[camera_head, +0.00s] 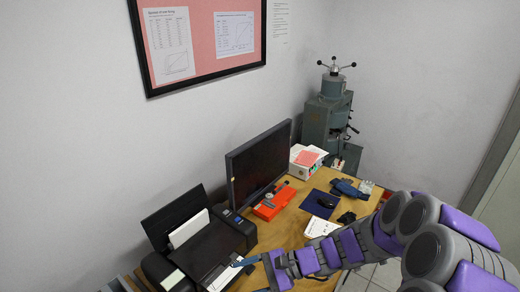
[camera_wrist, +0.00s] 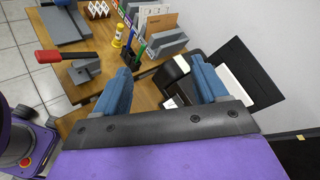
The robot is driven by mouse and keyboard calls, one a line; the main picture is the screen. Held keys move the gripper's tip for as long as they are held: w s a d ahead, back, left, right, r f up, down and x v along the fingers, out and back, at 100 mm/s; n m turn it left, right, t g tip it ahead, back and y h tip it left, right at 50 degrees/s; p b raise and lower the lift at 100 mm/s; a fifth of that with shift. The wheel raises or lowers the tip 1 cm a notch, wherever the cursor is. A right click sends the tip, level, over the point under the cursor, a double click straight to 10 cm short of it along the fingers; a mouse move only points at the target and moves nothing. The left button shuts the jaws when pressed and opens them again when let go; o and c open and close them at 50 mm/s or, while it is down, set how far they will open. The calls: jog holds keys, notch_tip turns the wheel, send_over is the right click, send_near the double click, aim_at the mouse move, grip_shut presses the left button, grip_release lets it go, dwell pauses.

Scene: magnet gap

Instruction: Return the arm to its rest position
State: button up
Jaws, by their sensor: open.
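My gripper (camera_head: 257,265) is at the end of my stretched-out purple and grey arm (camera_head: 345,246), which reaches from the lower right across the desk's near side. The gripper is beside the black printer's front right. In the wrist view my gripper (camera_wrist: 160,68) shows two blue fingers spread wide apart. Nothing is held between them. The desk and part of the printer show below, through the gap.
The printer (camera_head: 213,243) and a monitor (camera_head: 259,165) stand on the wooden desk (camera_head: 292,228). An orange-red case (camera_head: 274,203) lies before the monitor. In the wrist view, a red-handled tool (camera_wrist: 66,56) and file racks (camera_wrist: 157,43) occupy the desk.

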jog(key=s+d+r+n+g+h, duration=0.1)
jog(key=s+r+n+h, duration=0.15)
jog(key=s, duration=0.45)
jog(key=s+d+r+n+g+h, duration=0.2)
jog(key=s+n+h, duration=0.15)
jog(key=s, duration=0.25)
jog(key=s+d+r+n+t+h, duration=0.1)
jog(key=s+d+n+h, duration=0.1)
jog(key=s+d, duration=0.4)
jog(key=s+d+r+n+t+h, duration=0.1)
jog(key=s+d+r+n+h, duration=0.1)
jog(key=s+d+h, duration=0.3)
jog(key=d, duration=0.3)
jog(key=shift+s+r, duration=0.25)
jog(key=shift+s, duration=0.1)
